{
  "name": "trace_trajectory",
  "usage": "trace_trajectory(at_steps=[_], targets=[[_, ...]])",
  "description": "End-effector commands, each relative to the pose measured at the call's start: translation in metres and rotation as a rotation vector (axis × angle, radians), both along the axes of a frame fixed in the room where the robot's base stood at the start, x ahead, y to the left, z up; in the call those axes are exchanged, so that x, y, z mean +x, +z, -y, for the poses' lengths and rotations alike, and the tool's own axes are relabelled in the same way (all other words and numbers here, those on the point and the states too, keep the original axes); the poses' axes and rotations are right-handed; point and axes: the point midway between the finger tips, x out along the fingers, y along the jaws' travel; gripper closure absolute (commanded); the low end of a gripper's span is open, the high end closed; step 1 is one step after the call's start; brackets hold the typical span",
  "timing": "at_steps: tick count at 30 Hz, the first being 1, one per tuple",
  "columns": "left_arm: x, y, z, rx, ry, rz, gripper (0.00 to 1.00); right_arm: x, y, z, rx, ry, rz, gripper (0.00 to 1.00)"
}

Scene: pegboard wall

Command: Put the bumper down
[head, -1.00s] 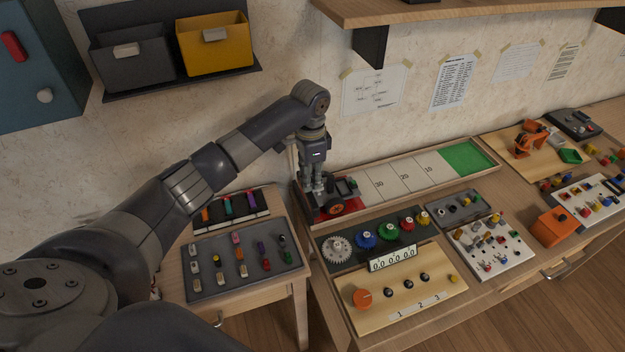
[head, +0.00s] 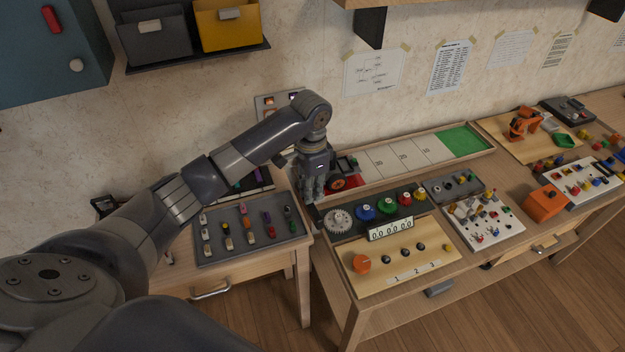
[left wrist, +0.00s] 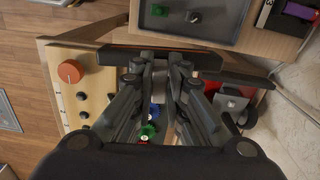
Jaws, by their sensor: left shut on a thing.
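My left gripper (head: 314,200) is shut on a long dark bar, which I take for the bumper (left wrist: 118,58). In the left wrist view the bar lies crosswise at the fingertips (left wrist: 160,75), its two ends sticking out on either side. In the head view the bar is mostly hidden by the gripper. The vehicle stands on the red end of a numbered track (head: 395,160). I cannot tell whether the bar touches anything below. My right gripper is not in view.
A board with gears (head: 342,220) and a wooden knob panel (head: 400,272) lie in front of the track. A lower side table holds a grey tray (head: 250,252) of small pieces, left of the gripper. The middle of the track is clear.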

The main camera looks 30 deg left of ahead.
Motion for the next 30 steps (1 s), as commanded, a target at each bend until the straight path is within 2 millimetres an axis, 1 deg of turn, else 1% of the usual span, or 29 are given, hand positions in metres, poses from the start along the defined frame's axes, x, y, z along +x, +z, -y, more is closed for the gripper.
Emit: trace_trajectory(at_steps=[5,7,12,18,24,28,29,30], targets=[[-0.032,-0.005,0.013,0.0,0.08,-0.002,1.0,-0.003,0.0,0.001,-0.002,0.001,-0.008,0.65],[-0.049,-0.007,0.019,0.001,0.126,-0.003,1.0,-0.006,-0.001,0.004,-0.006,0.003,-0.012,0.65],[-0.105,-0.015,0.042,0.0,0.285,-0.004,1.0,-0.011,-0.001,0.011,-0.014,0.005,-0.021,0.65],[-0.158,-0.022,0.064,0.001,0.442,-0.003,1.0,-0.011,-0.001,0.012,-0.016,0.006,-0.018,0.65],[-0.199,-0.027,0.081,0.002,0.565,-0.003,1.0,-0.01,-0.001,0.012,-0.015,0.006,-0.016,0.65],[-0.222,-0.03,0.09,0.002,0.634,-0.005,1.0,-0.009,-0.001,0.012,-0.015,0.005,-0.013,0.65],[-0.225,-0.03,0.091,0.002,0.645,-0.001,1.0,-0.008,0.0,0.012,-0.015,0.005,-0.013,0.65],[-0.22,-0.029,0.089,0.004,0.641,0.008,1.0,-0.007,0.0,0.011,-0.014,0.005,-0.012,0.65]])
